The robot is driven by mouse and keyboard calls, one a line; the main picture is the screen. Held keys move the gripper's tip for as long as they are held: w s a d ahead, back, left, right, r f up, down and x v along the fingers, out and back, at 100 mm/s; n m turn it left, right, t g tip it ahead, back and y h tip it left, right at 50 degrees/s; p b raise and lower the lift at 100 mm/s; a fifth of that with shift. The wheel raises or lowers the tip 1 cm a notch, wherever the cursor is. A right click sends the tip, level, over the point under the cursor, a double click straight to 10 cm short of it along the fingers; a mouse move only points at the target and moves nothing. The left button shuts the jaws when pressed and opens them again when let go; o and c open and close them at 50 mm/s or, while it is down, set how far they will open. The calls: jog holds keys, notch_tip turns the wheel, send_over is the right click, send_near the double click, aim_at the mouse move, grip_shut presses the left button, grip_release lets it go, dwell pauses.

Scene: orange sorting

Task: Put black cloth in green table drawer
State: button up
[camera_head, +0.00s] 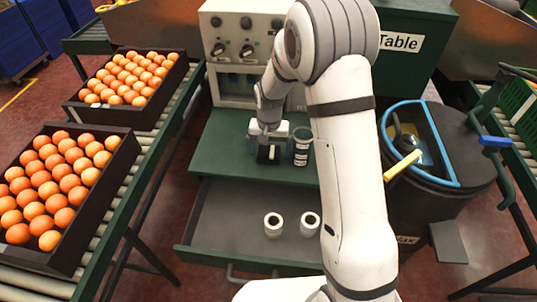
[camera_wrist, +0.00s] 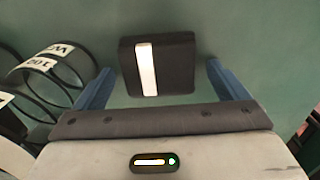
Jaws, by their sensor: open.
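The black cloth (camera_wrist: 178,68) is a dark folded block with a white stripe, lying on the green table top (camera_head: 222,150). It also shows small in the head view (camera_head: 273,154). The green table's drawer (camera_head: 225,225) is pulled open below the table top, with two white rolls (camera_head: 273,226) inside. My arm hides the drawer's right part.
Round labelled containers (camera_wrist: 45,72) show at left in the wrist view. Trays of oranges (camera_head: 60,185) lie on the left conveyor. A black bin with blue rim (camera_head: 457,178) stands right.

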jog(key=shift+c, duration=0.4)
jog(key=c, duration=1.1)
